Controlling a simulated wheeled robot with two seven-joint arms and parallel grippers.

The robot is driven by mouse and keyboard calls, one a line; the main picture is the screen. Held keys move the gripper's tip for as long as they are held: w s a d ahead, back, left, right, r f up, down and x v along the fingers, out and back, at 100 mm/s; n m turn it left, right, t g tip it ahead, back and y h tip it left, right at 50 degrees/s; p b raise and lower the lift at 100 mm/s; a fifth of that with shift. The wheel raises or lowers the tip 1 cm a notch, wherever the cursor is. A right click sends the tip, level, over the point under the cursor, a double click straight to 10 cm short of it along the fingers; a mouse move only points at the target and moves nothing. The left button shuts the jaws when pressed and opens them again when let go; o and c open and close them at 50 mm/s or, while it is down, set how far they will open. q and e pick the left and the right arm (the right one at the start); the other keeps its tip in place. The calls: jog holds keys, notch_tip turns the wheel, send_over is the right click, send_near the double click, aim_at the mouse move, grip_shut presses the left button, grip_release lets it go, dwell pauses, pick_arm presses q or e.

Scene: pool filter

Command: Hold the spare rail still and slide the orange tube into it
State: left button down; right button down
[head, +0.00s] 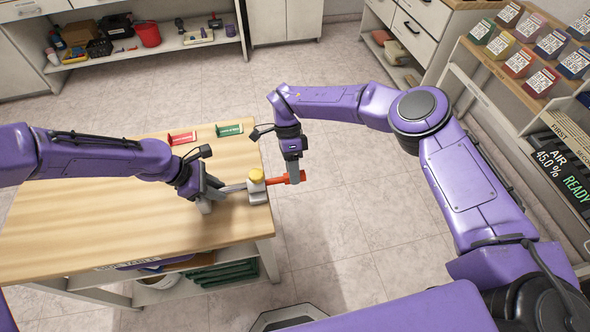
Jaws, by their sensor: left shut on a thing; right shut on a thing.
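The spare rail (234,188) is a grey bar lying low over the right end of the wooden table (120,222). My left gripper (206,203) is shut on the rail near its left end. The orange tube (278,180) is at the table's right edge, pointing left in line with the rail. My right gripper (294,178) is shut on the tube, just off the table's edge. A pale block with a yellow cap (256,177) stands where rail and tube come together. It hides whether the tube's tip is inside the rail.
A red card holder (182,138) and a green card holder (230,130) stand at the table's back edge. A shelf of coloured boxes (520,62) is at the far right. The floor right of the table is free.

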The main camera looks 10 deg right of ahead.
pick_arm(q)
jog(key=shift+f, duration=0.1)
pick_arm(e)
jog(key=shift+a, duration=0.45)
jog(key=c, duration=0.7)
grip_release()
jog(key=shift+v, duration=2.5)
jog(key=shift+r, duration=0.1)
jog(key=v, duration=0.7)
jog(key=shift+a+r, duration=0.1)
jog(key=shift+r, duration=0.05)
